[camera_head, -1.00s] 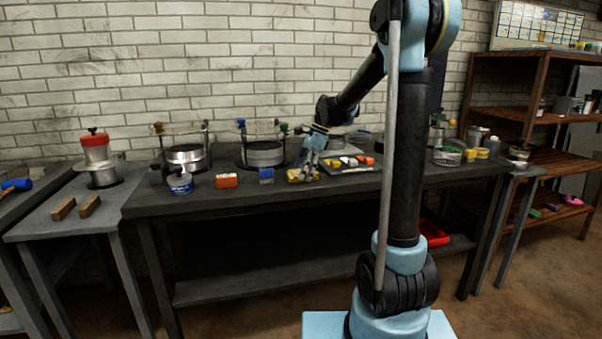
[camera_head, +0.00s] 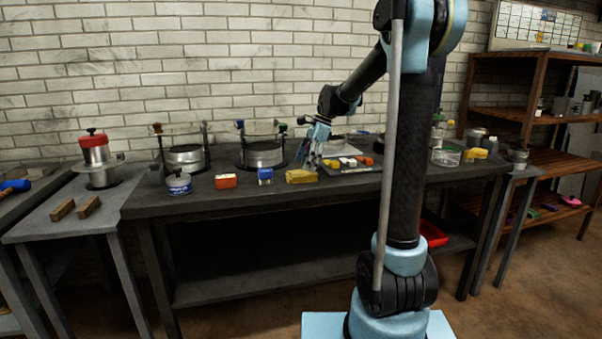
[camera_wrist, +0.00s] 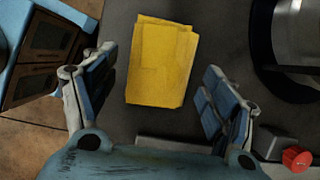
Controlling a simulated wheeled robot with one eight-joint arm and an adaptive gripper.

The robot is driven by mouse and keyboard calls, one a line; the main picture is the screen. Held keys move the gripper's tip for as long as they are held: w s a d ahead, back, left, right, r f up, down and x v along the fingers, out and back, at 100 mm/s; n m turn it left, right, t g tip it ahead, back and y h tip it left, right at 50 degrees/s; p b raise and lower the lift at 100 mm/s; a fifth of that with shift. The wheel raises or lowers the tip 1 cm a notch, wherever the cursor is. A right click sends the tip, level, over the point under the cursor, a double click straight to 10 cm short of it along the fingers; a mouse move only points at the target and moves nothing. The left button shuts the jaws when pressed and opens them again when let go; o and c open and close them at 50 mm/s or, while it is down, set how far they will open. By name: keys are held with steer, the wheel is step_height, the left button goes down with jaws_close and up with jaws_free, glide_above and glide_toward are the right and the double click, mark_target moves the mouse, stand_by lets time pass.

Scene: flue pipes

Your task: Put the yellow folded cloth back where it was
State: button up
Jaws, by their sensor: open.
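The yellow folded cloth (camera_head: 301,176) lies flat on the dark workbench near its front edge, right of a blue block. In the wrist view the cloth (camera_wrist: 161,61) lies on the dark surface, between and beyond the fingers, touching neither. My gripper (camera_head: 315,147) is above and just behind the cloth, pointing down.
A blue block (camera_head: 265,176), an orange block (camera_head: 226,181) and a round tin (camera_head: 179,183) line the bench front to the left. A tray of coloured pieces (camera_head: 347,170) lies close right. Metal cylinders with upright posts (camera_head: 263,154) stand behind.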

steer(key=s+v, duration=0.1)
steer(key=v, duration=0.7)
steer(key=s+d+f+n+t+h, duration=0.1)
steer(key=s+d+n, duration=0.15)
steer(key=s, duration=0.25)
steer(key=s+d+f+n, duration=0.2)
steer(key=s+d, duration=0.1)
steer(key=s, duration=0.2)
steer(key=s+d+f+n+t+h, duration=0.1)
steer(key=s+d+f+n, duration=0.4)
steer(key=s+f, duration=0.4)
steer(key=s+d+f+n+t+h, duration=0.1)
steer(key=s+d+f+n, duration=0.4)
steer(key=s+f, duration=0.5)
steer(key=s+h, duration=0.1)
steer(key=s, duration=0.2)
steer(key=shift+s+d+t, duration=0.2)
steer(key=shift+t, duration=0.1)
steer(key=shift+n, duration=0.25)
